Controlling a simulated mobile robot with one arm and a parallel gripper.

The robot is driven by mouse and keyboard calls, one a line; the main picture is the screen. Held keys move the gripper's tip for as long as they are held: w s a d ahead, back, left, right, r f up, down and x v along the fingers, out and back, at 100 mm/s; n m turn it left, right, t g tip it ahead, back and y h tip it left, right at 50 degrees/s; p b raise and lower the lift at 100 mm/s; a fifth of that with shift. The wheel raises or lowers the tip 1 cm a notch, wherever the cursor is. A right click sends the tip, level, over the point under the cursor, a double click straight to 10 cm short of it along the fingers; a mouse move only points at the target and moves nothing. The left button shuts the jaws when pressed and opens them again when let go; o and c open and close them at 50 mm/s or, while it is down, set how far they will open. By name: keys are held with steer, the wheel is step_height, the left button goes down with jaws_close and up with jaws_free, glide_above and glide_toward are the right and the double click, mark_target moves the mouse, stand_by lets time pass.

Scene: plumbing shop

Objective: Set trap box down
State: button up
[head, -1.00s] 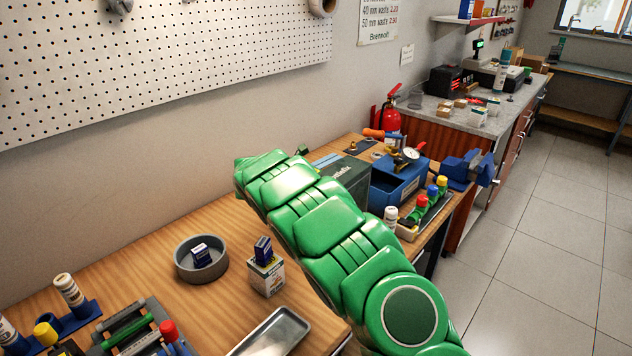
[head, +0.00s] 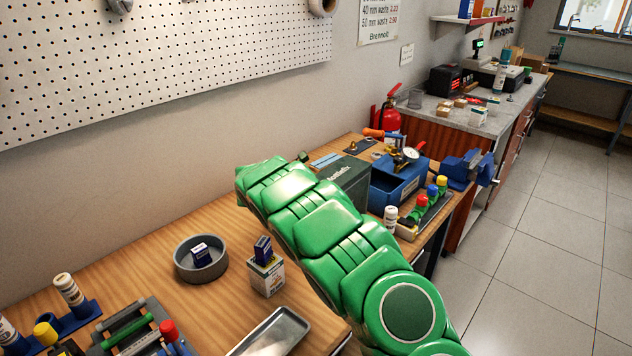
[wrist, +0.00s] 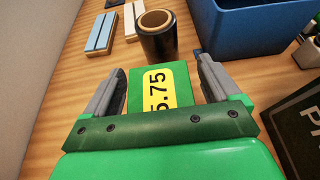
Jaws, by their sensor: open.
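A green box with a yellow "5.75" label (wrist: 152,84), which seems to be the trap box, sits between the fingers of my gripper (wrist: 160,66) in the wrist view. The fingers are open, one on each side of the box, with a visible gap at least on the right. The lower part of the box is hidden by my gripper, and I cannot tell for certain that it rests on the wooden bench (wrist: 75,90). In the head view my green arm hides the gripper and the box.
A black roll (wrist: 157,40) stands just beyond the box. Blue and white bars (wrist: 101,33) lie at the far left. A blue bin (head: 400,190) and a dark green case (head: 345,176) stand close on the right. A round grey dish (head: 201,272) is nearer on the bench.

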steer(key=shift+s+a+r, duration=0.2)
steer(key=shift+r, duration=0.1)
steer(key=v, duration=1.1)
steer(key=shift+s, duration=0.2)
steer(key=shift+a+f, duration=0.1)
steer(key=shift+a, duration=0.05)
